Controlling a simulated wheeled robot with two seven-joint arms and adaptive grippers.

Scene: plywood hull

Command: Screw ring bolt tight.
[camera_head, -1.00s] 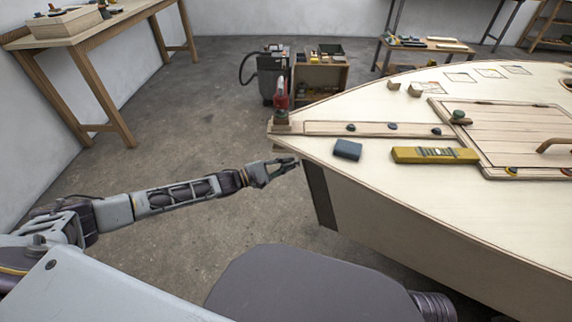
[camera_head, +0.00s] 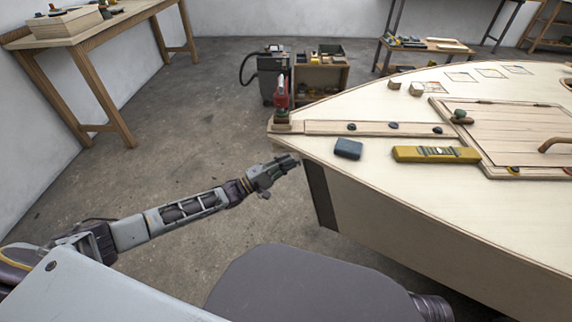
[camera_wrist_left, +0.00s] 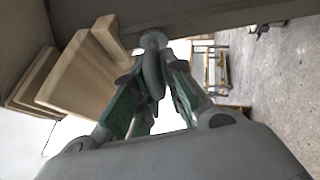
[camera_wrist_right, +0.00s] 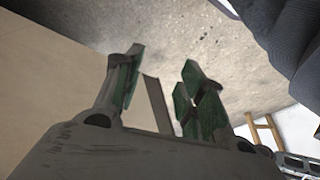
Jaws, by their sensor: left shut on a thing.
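The grey ring bolt (camera_wrist_left: 153,70) shows in the left wrist view, its round collar up against the dark edge of the hull. My left gripper (camera_head: 287,163) is at the bow tip of the plywood hull (camera_head: 340,180), just below the deck. Its green-padded fingers are shut on the ring, one on each side. In the head view the bolt is hidden by the gripper. How deep its shank sits cannot be told. My right gripper (camera_wrist_right: 163,65) shows only in the right wrist view, with its fingers apart and nothing between them, near the pale hull side.
On the deck lie a dark blue block (camera_head: 348,149) and a yellow level (camera_head: 436,154). A red tool (camera_head: 282,95) stands at the bow tip. A workbench (camera_head: 90,30) is at the left. A grey vacuum (camera_head: 273,75) stands behind. The floor beside the bow is clear.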

